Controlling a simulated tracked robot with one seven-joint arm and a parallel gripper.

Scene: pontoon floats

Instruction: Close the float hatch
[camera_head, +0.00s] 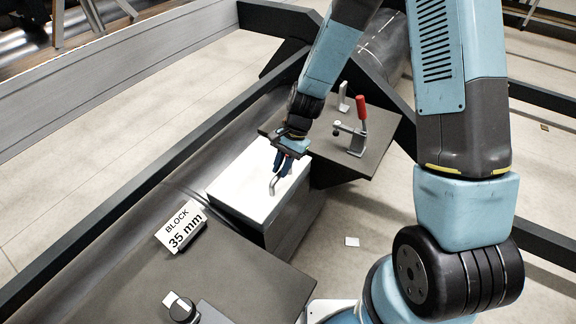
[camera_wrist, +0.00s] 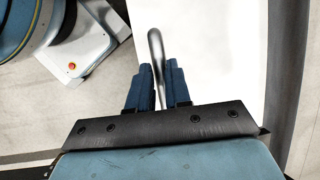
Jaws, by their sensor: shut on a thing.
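The float hatch (camera_head: 238,197) is a white panel on top of a dark grey box, and it looks roughly flat. I cannot tell whether any gap is left under its edge. Its bent metal handle (camera_head: 273,183) stands up from the panel near the right side. My gripper (camera_head: 283,163) is above the panel with its blue fingers shut on the handle. In the wrist view the handle (camera_wrist: 155,45) passes between the two fingers of my gripper (camera_wrist: 158,68), with the white hatch (camera_wrist: 215,60) behind it. The fingers hide part of the handle.
A toggle clamp with a red grip (camera_head: 361,110) stands on a dark plate behind the hatch. A "BLOCK 35 mm" sign (camera_head: 180,228) and a knob (camera_head: 181,307) are at front left. Dark rails (camera_head: 130,190) run alongside.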

